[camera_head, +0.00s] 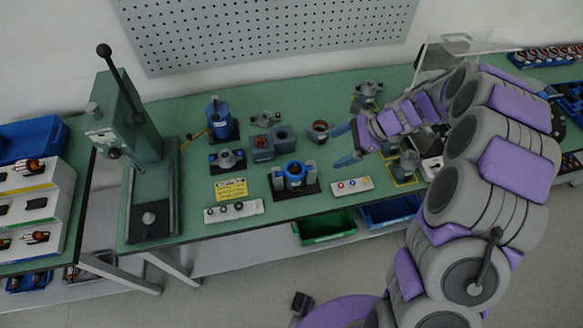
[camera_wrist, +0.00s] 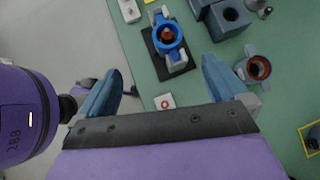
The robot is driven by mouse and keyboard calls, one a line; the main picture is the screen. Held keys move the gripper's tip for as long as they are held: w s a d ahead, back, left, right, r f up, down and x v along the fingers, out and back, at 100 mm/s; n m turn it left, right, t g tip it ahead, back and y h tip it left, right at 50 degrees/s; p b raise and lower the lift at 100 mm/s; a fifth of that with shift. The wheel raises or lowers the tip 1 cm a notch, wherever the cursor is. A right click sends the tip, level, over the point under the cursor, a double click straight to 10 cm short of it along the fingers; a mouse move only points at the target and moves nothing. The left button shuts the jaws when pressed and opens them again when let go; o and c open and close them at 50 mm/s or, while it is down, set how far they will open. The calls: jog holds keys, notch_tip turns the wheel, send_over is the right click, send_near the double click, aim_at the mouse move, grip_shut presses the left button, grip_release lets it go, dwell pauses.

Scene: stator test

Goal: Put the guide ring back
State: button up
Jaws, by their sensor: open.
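A blue ring (camera_head: 294,170) sits in a fixture on a black base on the green bench; in the wrist view the blue ring (camera_wrist: 166,38) surrounds an orange-brown core. A grey eared ring-shaped part (camera_head: 320,130) stands behind and right of it; it also shows in the wrist view (camera_wrist: 258,69), with a reddish-brown inside. I cannot tell for certain which part is the guide ring. My gripper (camera_head: 344,144) is open and empty, above the bench to the right of the blue ring. Its two blue fingers (camera_wrist: 162,70) are wide apart in the wrist view.
A dark green press (camera_head: 128,130) stands at the left. Grey blocks (camera_head: 272,143) and several fixtures share the bench. A yellow sign (camera_head: 231,188) and white switch boxes (camera_head: 234,211) lie near the front edge. A green bin (camera_head: 324,228) is below. Yellow-outlined fixtures stand beyond my wrist.

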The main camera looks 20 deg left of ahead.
jog(key=w+d+f+m, duration=0.1)
jog(key=w+f, duration=0.1)
jog(key=b, duration=0.2)
send_near(297, 168)
jog(key=shift+s+a+f+y, duration=0.15)
jog(key=shift+a+f+y, duration=0.15)
jog(key=shift+a+f, duration=0.75)
jog(key=shift+d+f, duration=0.2)
jog(key=shift+f, duration=0.2)
jog(key=x, duration=0.4)
jog(key=b+x, duration=0.1)
jog(key=x, duration=0.1)
jog(key=shift+s+a+r, duration=0.2)
jog(key=shift+s+a, duration=0.1)
jog(key=shift+a, duration=0.15)
jog(key=shift+d+r, duration=0.1)
jog(key=shift+d, duration=0.2)
jog(key=shift+d+r, duration=0.1)
jog(key=shift+d, duration=0.25)
jog(key=shift+c, duration=1.2)
jog(key=shift+a, duration=0.35)
jog(key=c, duration=1)
